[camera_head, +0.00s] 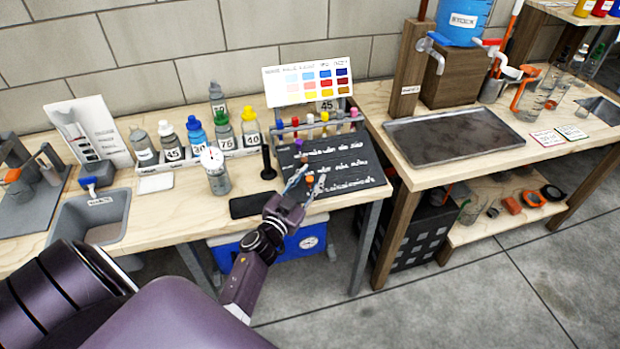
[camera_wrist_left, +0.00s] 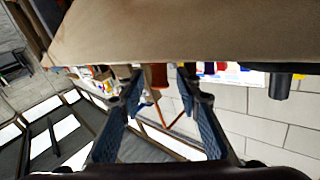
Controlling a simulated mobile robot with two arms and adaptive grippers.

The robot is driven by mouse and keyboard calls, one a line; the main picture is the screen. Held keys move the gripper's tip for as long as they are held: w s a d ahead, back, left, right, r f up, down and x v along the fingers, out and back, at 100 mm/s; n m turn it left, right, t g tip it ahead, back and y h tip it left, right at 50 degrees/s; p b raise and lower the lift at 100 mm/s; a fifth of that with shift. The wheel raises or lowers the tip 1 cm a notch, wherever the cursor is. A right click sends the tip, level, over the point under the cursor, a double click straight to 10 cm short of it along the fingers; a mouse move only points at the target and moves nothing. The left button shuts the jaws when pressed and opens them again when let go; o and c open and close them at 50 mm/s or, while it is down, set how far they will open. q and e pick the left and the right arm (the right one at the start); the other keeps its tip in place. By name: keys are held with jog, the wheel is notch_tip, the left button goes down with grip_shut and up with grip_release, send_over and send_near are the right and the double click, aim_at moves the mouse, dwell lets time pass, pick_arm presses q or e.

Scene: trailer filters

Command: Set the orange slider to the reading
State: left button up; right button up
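My left gripper (camera_head: 307,184) is over the front right of the near bench, at the lower part of a black board (camera_head: 335,165) with white writing. Its two blue-grey fingers stand apart; they also show apart in the left wrist view (camera_wrist_left: 160,90). A small orange piece (camera_head: 309,179) shows between the fingers in the head view; I cannot tell whether it is the orange slider or whether they touch it. A canister (camera_head: 218,180) with a round white dial (camera_head: 212,157) stands left of the board; its reading is too small to make out. My right gripper is out of view.
Numbered bottles (camera_head: 196,137) stand in a row behind the canister. A rack of coloured tubes (camera_head: 320,128) and a colour chart (camera_head: 308,84) are behind the board. A dark flat pad (camera_head: 247,205) lies near the front edge. A grey basin (camera_head: 92,215) is at left.

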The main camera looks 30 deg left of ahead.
aim_at(343, 179)
pick_arm(q)
jog(key=shift+c, duration=0.4)
grip_shut()
jog(key=w+d+b, duration=0.1)
jog(key=w+d, duration=0.2)
jog(key=w+d+b, duration=0.1)
jog(key=w+d, duration=0.2)
jog(key=w, duration=0.1)
jog(key=shift+w+d+f, duration=0.15)
jog(key=shift+w+d, duration=0.4)
jog(key=shift+w, duration=0.05)
